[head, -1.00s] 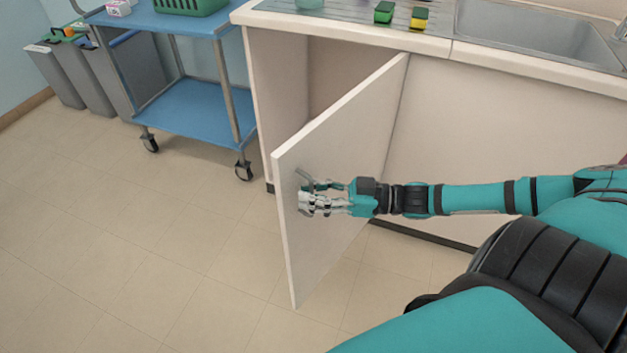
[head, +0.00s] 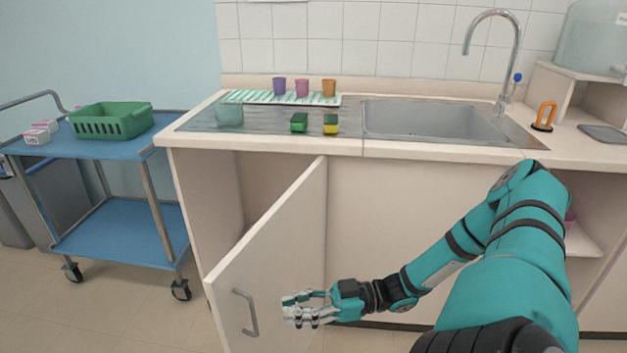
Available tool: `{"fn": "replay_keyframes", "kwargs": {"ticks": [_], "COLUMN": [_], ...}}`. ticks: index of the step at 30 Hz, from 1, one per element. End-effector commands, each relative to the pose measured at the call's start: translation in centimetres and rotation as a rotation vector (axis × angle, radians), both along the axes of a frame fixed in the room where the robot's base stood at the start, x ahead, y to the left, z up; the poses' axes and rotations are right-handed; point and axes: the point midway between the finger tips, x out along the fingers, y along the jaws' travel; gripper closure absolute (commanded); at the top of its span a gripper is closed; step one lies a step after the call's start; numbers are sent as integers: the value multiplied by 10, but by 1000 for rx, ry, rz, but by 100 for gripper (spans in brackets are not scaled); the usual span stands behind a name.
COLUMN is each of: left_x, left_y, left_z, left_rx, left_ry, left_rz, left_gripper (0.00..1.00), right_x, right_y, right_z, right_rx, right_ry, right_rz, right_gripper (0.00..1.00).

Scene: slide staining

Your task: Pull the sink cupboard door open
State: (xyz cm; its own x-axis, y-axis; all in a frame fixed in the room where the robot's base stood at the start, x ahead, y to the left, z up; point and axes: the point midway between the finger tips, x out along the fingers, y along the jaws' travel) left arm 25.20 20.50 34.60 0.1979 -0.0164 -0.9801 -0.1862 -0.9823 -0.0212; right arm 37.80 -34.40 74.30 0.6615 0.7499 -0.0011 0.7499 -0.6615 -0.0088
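The sink cupboard door (head: 276,250) stands wide open, swung out from its hinge side near the middle of the cabinet. Its grey bar handle (head: 247,312) is on the outer face near the free edge. The cupboard opening (head: 262,187) shows behind the door, and the part seen looks empty. My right gripper (head: 290,309) is to the right of the handle, apart from it, in front of the door's outer face. Its fingers look spread with nothing between them. My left gripper is out of the picture.
A blue trolley (head: 115,247) with a green basket (head: 111,121) stands left of the cabinet. Floor left of the door is free.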

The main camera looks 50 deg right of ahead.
Motion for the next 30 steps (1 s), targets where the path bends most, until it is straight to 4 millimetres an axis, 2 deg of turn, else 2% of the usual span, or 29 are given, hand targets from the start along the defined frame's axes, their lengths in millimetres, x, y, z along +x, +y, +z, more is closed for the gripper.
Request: {"fn": "replay_keyframes", "kwargs": {"ticks": [15, 27, 30], "left_x": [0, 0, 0], "left_y": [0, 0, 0], "left_z": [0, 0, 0], "left_rx": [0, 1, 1], "left_ry": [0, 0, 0], "left_rz": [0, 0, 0], "left_gripper": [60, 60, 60], "right_x": [-19, -23, -23], "right_y": [-24, -28, -28], "right_z": [0, 0, 0], "right_rx": [-1, -1, -1], "right_ry": [-4, -2, -2], "right_rz": [-4, -5, -5], "right_gripper": [81, 81, 94]}}
